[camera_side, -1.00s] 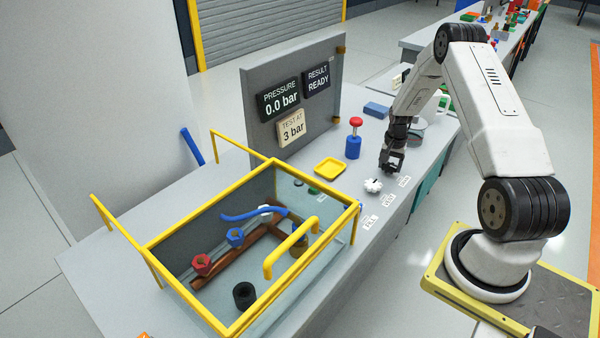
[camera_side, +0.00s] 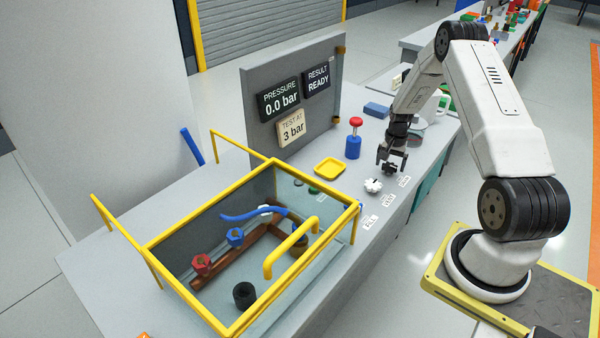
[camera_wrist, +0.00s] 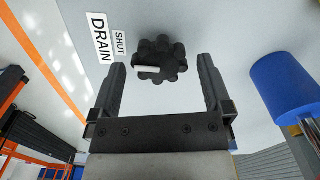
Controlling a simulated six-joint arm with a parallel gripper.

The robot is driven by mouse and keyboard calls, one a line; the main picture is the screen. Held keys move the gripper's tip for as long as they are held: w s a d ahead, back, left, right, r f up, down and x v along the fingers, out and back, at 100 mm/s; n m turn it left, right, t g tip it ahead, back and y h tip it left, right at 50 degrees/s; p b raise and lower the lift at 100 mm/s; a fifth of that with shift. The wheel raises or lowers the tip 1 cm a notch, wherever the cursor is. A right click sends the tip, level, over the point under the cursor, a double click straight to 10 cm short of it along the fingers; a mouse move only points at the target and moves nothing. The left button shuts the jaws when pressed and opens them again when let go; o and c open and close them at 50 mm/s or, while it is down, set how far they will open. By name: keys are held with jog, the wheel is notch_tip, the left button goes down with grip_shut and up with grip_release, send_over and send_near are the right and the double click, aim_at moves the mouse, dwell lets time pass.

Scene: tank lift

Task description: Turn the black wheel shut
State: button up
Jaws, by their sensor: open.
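The black wheel (camera_wrist: 165,52) has a lobed rim and a white pointer bar. In the wrist view the bar points left, toward the side with the DRAIN (camera_wrist: 101,38) and SHUT (camera_wrist: 119,42) labels, slightly off the SHUT label. My gripper (camera_wrist: 161,64) is open, with one finger on each side of the wheel and a gap to both. In the side view my gripper (camera_side: 391,164) is just above the black wheel (camera_side: 388,169), which is partly hidden by the fingers. Whether the fingertips reach down beside the rim is hard to tell.
A white wheel (camera_side: 373,186) sits close by, with small labels (camera_side: 388,200) along the bench edge. The yellow-framed tank (camera_side: 255,240) is at left. The display reads 0.0 bar, READY.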

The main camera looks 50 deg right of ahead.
aim_at(389, 165)
notch_tip(389, 165, up, 7)
jog(key=shift+f, duration=0.1)
jog(key=shift+r, duration=0.2)
jog(key=shift+a, duration=0.1)
dwell(0.4)
jog(key=w+a+r+n+t, duration=0.15)
jog(key=a+r+n, duration=0.25)
jog(key=a, duration=0.7)
jog(key=w+a+r+n, duration=0.2)
jog(key=a+r+n, duration=0.2)
jog(key=a, duration=0.6)
jog(key=s+a+r+n, duration=0.1)
jog(key=s+a+n, duration=0.1)
jog(key=a, duration=0.3)
jog(key=s+a+r+n, duration=0.1)
jog(key=s+a+n, duration=0.1)
jog(key=s+a, duration=0.2)
jog(key=s+a+r+n+t, duration=0.1)
jog(key=s+a+n, duration=0.2)
jog(key=a, duration=0.5)
jog(key=shift+r, duration=0.2)
jog(key=shift+d, duration=0.1)
jog(key=shift+w, duration=0.1)
